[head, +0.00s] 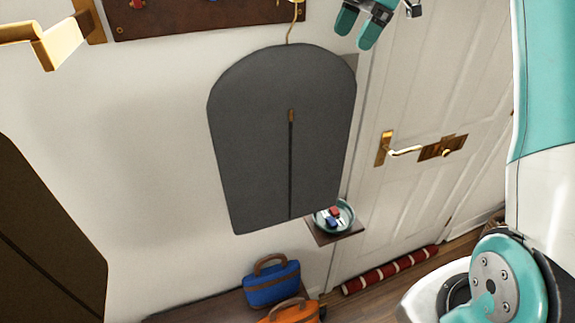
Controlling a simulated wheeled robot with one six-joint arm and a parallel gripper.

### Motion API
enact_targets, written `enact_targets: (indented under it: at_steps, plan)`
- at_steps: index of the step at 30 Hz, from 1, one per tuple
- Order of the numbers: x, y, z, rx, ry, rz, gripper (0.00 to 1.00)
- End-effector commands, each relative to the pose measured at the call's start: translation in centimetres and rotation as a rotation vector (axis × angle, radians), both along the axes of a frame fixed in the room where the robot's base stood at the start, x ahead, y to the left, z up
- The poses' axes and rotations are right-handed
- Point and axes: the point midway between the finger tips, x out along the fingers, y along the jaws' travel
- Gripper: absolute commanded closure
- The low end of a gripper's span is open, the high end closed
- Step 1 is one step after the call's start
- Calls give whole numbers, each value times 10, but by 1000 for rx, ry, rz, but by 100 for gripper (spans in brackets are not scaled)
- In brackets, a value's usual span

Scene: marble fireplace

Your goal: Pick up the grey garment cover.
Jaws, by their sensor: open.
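The grey garment cover (255,130) hangs flat against the white wall in the middle of the head view. It has a dark zip down its front with a brown tab. Its gold hanger hook (291,22) rises to the board above. My gripper (356,30) is at the top of the view, right of the hook and above the cover's right shoulder. Its two teal fingers are apart with nothing between them, and it appears clear of the cover.
A wooden peg board (185,18) is above. A small shelf (338,238) with a bowl (333,216) stands at the cover's lower right. A white door (425,90) has a gold handle (400,151). Blue (270,287) and orange (290,312) bags sit below. A brown cover (40,240) hangs left.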

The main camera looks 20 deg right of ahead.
Motion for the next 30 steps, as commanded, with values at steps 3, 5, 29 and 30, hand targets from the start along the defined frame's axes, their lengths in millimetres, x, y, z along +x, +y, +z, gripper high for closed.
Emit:
enact_targets:
  at_steps: [3, 5, 29, 30]
  plan:
    - [1, 9, -27, 1, 0, 0, 25]
    - [2, 12, -34, 1, 0, -1, 25]
    - [8, 40, -88, 0, -1, -4, 25]
    - [8, 40, -88, 0, -1, -4, 25]
